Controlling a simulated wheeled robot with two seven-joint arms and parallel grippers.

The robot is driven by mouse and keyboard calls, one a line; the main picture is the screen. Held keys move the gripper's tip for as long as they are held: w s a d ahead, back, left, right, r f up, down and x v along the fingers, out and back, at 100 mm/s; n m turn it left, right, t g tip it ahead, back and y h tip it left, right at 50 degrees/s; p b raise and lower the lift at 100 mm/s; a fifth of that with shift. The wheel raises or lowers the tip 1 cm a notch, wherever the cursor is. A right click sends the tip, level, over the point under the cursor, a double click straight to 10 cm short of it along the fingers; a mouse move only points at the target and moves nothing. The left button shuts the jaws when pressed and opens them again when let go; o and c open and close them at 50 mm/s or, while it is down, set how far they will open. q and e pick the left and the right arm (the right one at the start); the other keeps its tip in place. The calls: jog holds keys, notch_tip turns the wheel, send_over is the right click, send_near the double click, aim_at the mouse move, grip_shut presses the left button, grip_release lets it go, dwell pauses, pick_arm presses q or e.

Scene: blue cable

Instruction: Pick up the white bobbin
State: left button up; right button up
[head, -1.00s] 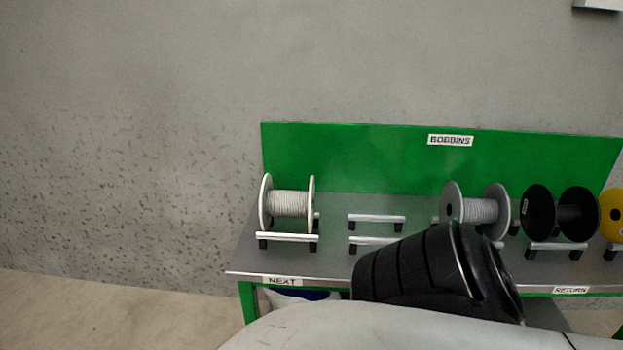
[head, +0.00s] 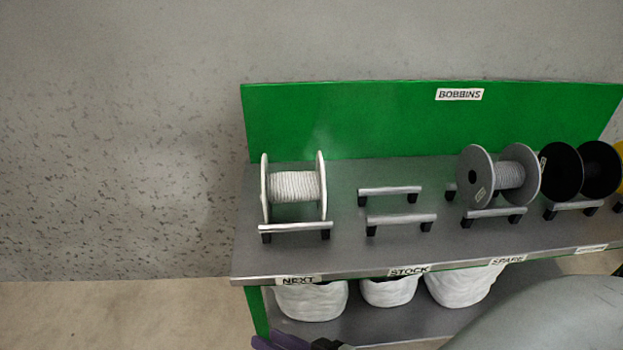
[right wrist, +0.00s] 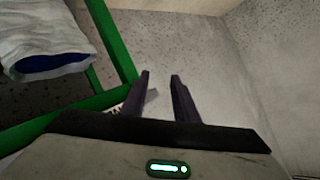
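The white bobbin (head: 293,187) has two white flanges and pale cord wound between them. It sits upright on a rail rest at the left end of the bench top in the head view. My right gripper (head: 274,341) just shows at the bottom edge of the head view, its purple fingers below and in front of the bench's left end, well apart from the bobbin. In the right wrist view the gripper's (right wrist: 160,84) two fingers are spread with nothing held between them. The bobbin is not visible there. My left gripper is not in view.
Empty rails (head: 392,191) lie right of the white bobbin, then a grey bobbin (head: 504,177), a black bobbin (head: 580,172) and a yellow one cut off. A green back panel (head: 350,125) stands behind. White sacks (head: 312,300) sit on the lower shelf below the bench edge (head: 350,275).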

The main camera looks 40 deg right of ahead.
aim_at(321, 158)
jog(key=w+d+r+m+t+h, duration=0.2)
jog(key=w+r+m+t, duration=0.1)
jog(key=r+m, duration=0.3)
jog(key=w+d+r+m+t+h, duration=0.1)
jog(key=w+d+r+m+t, duration=0.15)
jog(key=r+m, duration=0.35)
jog(key=w+d+r+m+t+h, duration=0.2)
jog(key=w+d+r+m, duration=0.15)
jog(key=r, duration=0.45)
jog(key=w+d+r+m+g+h, duration=0.15)
jog(key=d+m+g+h, duration=0.6)
jog(key=m, duration=1.55)
jog(key=w+d+t, duration=0.1)
jog(key=w+d, duration=0.1)
jog(key=d, duration=0.1)
jog(key=w+d+t+h, duration=0.1)
jog(key=w+d, duration=0.2)
jog(key=w+d+p, duration=0.1)
jog(key=w+d, duration=0.2)
jog(key=shift+d+t, duration=0.1)
jog(key=shift+t, duration=0.3)
grip_shut()
jog(key=shift+r+m, duration=0.25)
jog(key=shift+r, duration=0.05)
